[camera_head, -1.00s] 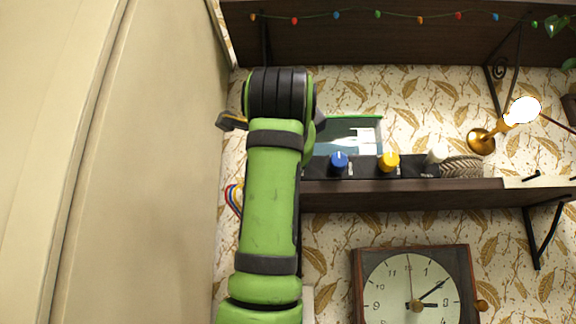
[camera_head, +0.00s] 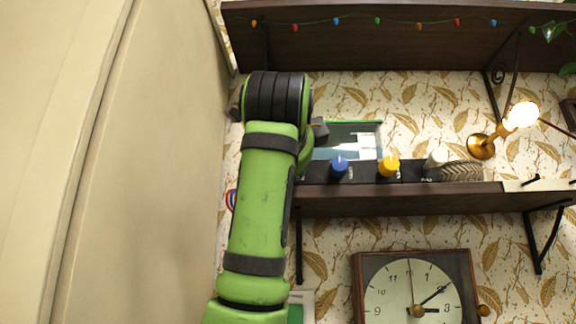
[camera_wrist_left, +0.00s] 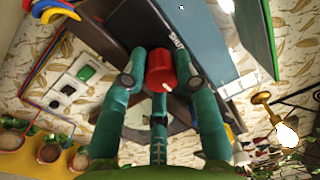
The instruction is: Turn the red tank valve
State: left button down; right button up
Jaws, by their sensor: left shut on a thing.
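The red tank valve (camera_wrist_left: 158,64) is a round red knob with a pale pointer mark, in the upper middle of the left wrist view, on a dark panel. My left gripper (camera_wrist_left: 161,78) has its teal fingers closed around the red knob. In the head view my green left arm hides the red knob and most of the gripper. A blue knob (camera_head: 338,168), a yellow knob (camera_head: 388,166) and a white knob (camera_head: 436,159) sit in a row to the right on the black panel. My right gripper is not in view.
A dark shelf (camera_head: 400,199) carries the panel, and another shelf (camera_head: 370,40) with string lights hangs above. A lit brass lamp (camera_head: 482,147) stands at the right. A clock (camera_head: 414,295) hangs below. A pale wall (camera_head: 150,180) lies close on the left.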

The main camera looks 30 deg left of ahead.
pick_arm(q)
jog(key=c, duration=0.9)
grip_release()
jog(key=shift+c, duration=0.2)
jog(key=shift+s, duration=0.1)
jog(key=v, duration=1.1)
jog(key=shift+s+d, duration=0.25)
jog(key=shift+s, duration=0.1)
